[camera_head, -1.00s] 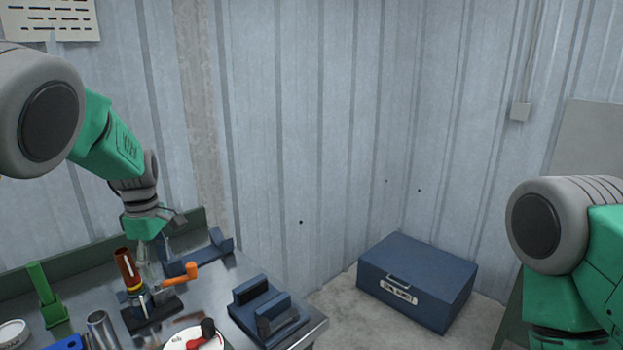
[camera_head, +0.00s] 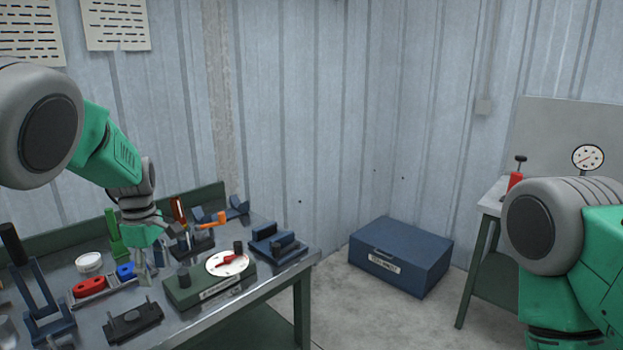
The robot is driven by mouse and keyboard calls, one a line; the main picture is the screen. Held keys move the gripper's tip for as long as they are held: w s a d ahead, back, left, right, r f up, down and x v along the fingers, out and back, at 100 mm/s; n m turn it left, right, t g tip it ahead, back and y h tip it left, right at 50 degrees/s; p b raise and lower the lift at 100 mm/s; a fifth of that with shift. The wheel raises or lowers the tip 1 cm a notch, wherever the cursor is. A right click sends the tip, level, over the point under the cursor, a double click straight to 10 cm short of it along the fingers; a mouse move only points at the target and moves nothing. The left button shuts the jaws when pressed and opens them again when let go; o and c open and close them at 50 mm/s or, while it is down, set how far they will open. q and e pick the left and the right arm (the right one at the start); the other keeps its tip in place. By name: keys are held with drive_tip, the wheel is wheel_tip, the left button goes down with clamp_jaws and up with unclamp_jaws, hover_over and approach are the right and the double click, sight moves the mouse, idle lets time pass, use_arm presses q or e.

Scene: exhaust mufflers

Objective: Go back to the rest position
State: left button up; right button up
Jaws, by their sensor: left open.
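My left arm comes in from the left, and my left gripper (camera_head: 150,262) hangs pointing down over the metal workbench (camera_head: 262,268). It is open, with no object seen between its fingers. It is in front of the row of tools, near a blue part (camera_head: 125,272) and a green block with a round white dial (camera_head: 228,263). Whether its fingertips touch anything is hard to tell. My right arm shows at the right edge, but its gripper is out of view.
A blue toolbox (camera_head: 400,256) sits on the floor in the corner. A second table (camera_head: 490,204) with a gauge (camera_head: 588,158) and a red tool (camera_head: 515,181) stands at the right. An orange-handled clamp (camera_head: 211,220) stands on the bench.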

use_arm(q)
drive_tip(key=s+a+f+m+y+b, duration=0.1)
drive_tip(key=s+f+m+b, duration=0.15)
drive_tip(key=s+f, duration=0.6)
drive_tip(key=s+f+m+b, duration=0.2)
drive_tip(key=s+f+m, duration=0.25)
drive_tip(key=f, duration=0.75)
drive_tip(key=s+a+f+m+y+b, duration=0.1)
drive_tip(key=s+f+m+b, duration=0.1)
drive_tip(key=s+f, duration=0.65)
drive_tip(key=s+d+f+m+b, duration=0.1)
drive_tip(key=s+d+f+m, duration=0.1)
drive_tip(key=s, duration=0.4)
drive_tip(key=s+d+f+m+h+b, duration=0.1)
drive_tip(key=s+d+f+m+b, duration=0.1)
drive_tip(key=s, duration=0.5)
drive_tip(key=s+d+f+m+h+b, duration=0.1)
drive_tip(key=s+d+f+m, duration=0.2)
drive_tip(key=s+m, duration=0.2)
drive_tip(key=shift+s+d+t, duration=0.3)
drive_tip(key=shift+s+d, duration=0.05)
drive_tip(key=shift+s, duration=0.4)
use_arm(e)
wheel_tip(320, 180, down, 11)
drive_tip(key=shift+w+f, duration=0.15)
drive_tip(key=shift+w, duration=0.25)
use_arm(q)
drive_tip(key=shift+w, duration=0.15)
